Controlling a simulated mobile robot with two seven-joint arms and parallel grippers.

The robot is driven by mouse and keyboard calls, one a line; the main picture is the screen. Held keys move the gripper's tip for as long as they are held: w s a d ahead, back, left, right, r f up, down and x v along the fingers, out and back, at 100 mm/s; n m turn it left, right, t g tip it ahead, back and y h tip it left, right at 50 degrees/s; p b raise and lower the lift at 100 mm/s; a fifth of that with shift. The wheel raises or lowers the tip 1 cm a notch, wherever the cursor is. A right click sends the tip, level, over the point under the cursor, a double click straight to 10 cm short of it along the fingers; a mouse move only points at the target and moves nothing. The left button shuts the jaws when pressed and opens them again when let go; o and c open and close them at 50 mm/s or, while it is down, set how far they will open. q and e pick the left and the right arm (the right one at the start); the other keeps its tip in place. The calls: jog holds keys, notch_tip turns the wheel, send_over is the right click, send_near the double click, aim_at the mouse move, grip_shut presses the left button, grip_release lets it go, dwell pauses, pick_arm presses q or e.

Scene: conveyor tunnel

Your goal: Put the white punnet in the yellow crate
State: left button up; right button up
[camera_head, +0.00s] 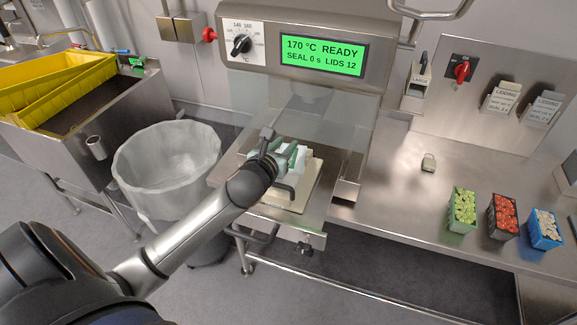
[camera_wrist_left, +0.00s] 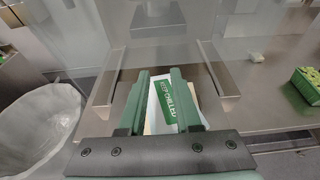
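The white punnet (camera_head: 306,159) sits on the pale plate of the sealing machine, partly hidden by my left gripper. In the left wrist view the white punnet (camera_wrist_left: 154,105) carries a green "KEEP CHILLED" label. My left gripper (camera_head: 290,155) is over it. In the wrist view the green fingers (camera_wrist_left: 160,72) stand apart, with the label showing between and past the right finger. I cannot see the fingers pressing on it. The yellow crate (camera_head: 62,80) is at the far left, over a steel sink. My right gripper is not in view.
A bin with a clear liner (camera_head: 168,160) stands between sink and machine. The machine's display panel (camera_head: 318,52) is above my gripper. Green (camera_head: 461,210), red (camera_head: 503,216) and blue (camera_head: 545,230) filled punnets stand on the counter at right. A small tag-like object (camera_head: 429,162) lies there too.

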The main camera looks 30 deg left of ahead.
pick_arm(q)
jog(key=v, duration=1.2)
jog(key=shift+s, duration=0.15)
jog(key=shift+d, duration=0.1)
jog(key=s+d+f+n+g+h, duration=0.1)
jog(key=s+d+f+n+g, duration=0.4)
jog(key=n, duration=0.6)
jog(key=s+d+f+n+g+h, duration=0.1)
jog(key=s+d+f+n+g, duration=0.1)
jog(key=s+f+n, duration=0.65)
jog(key=s+d+f+n+g+h, duration=0.2)
jog(key=s+d+f+n+g, duration=0.15)
jog(key=n, duration=0.85)
jog(key=w+d+f+t, duration=0.1)
jog(key=w+f+t, duration=0.1)
jog(key=f, duration=0.4)
jog(key=w+d+f+t+h, duration=0.1)
jog(key=w+d+f+t, duration=0.1)
jog(key=f, duration=0.3)
jog(key=shift+d+f+t+h, duration=0.3)
jog(key=shift+f+t, duration=0.1)
jog(key=shift+t, duration=0.35)
